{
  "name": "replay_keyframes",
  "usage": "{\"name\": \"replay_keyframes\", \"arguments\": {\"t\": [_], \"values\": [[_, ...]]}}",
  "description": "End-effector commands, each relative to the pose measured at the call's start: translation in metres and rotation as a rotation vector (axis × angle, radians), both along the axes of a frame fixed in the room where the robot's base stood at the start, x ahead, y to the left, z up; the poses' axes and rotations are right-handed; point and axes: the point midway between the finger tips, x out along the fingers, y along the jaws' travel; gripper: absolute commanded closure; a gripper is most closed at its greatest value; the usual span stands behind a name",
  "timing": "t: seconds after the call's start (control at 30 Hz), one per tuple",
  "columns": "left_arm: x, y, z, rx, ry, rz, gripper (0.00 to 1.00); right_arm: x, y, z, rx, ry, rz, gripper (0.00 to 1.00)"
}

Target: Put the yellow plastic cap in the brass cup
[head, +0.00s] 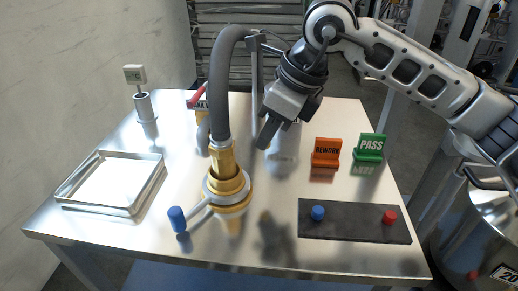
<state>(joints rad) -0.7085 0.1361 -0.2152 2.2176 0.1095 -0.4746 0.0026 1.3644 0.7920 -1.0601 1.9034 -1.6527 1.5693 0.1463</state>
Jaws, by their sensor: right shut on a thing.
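The brass cup (232,199) appears to be the wide golden piece in a pale ring at the table's middle, directly below the brass hose end (222,158), which covers much of its opening. My right gripper (266,136) is above the table, up and to the right of the cup and apart from it. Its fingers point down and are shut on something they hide. The yellow plastic cap is not directly visible; a faint yellowish reflection shows on the tabletop below the gripper. My left gripper is not in view.
A thick grey hose (220,90) stands left of my gripper. A dark mat (355,232) bears a blue knob (318,213) and a red knob (390,217). An orange REWORK sign (326,152), a green PASS sign (370,147) and a shallow tray (148,189) stand apart. A blue-ended lever (177,218) juts leftward.

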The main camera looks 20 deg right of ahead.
Motion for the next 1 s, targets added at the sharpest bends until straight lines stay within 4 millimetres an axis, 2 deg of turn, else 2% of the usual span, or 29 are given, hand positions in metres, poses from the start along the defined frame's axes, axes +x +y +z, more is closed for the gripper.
{"name": "replay_keyframes", "arguments": {"t": [0.03,0.1,0.3,0.53,0.73,1.0], "values": [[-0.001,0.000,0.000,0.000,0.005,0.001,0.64,0.012,-0.001,-0.007,0.000,0.005,-0.003,1.00],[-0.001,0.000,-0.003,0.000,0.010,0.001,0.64,0.022,-0.002,-0.023,-0.001,0.005,-0.001,1.00],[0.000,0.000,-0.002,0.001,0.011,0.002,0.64,0.043,-0.003,-0.048,-0.001,0.000,0.001,1.00],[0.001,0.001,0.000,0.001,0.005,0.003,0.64,0.053,-0.004,-0.061,-0.001,0.002,0.000,1.00],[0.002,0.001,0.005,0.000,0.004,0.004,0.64,0.055,-0.004,-0.089,-0.002,0.002,0.002,1.00],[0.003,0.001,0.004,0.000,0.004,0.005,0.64,0.055,-0.004,-0.093,0.000,-0.002,0.001,1.00]]}}
